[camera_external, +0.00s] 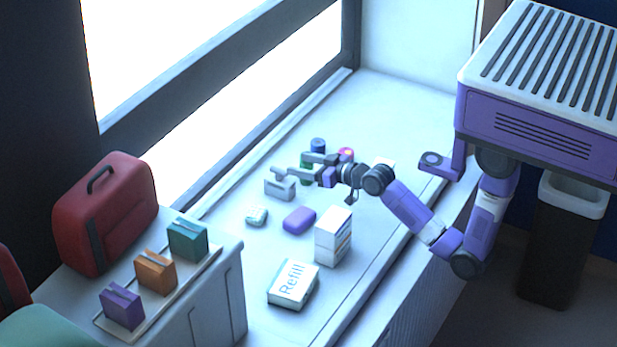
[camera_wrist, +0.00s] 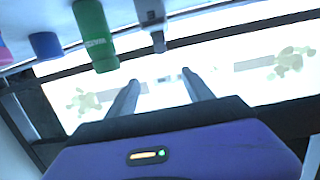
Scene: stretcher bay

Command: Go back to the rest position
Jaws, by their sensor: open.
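My gripper (camera_external: 297,173) is held out over the counter (camera_external: 395,110), pointing left toward the window. In the wrist view my gripper (camera_wrist: 160,92) has its two fingers apart with nothing between them. A green bottle (camera_wrist: 95,35) stands near the fingers; in the external view it is mostly hidden behind my gripper. A grey-white box (camera_external: 280,188) with a grey upright part lies just below the fingertips in the external view. Whether the gripper touches it cannot be told.
A blue container (camera_external: 318,145) and a pink item (camera_external: 346,154) stand close behind my gripper. A purple case (camera_external: 299,220), white boxes (camera_external: 333,237) and a "Refill" box (camera_external: 293,284) lie nearer. A red bag (camera_external: 115,212) and small coloured packs stand left. A bin (camera_external: 552,245) stands right.

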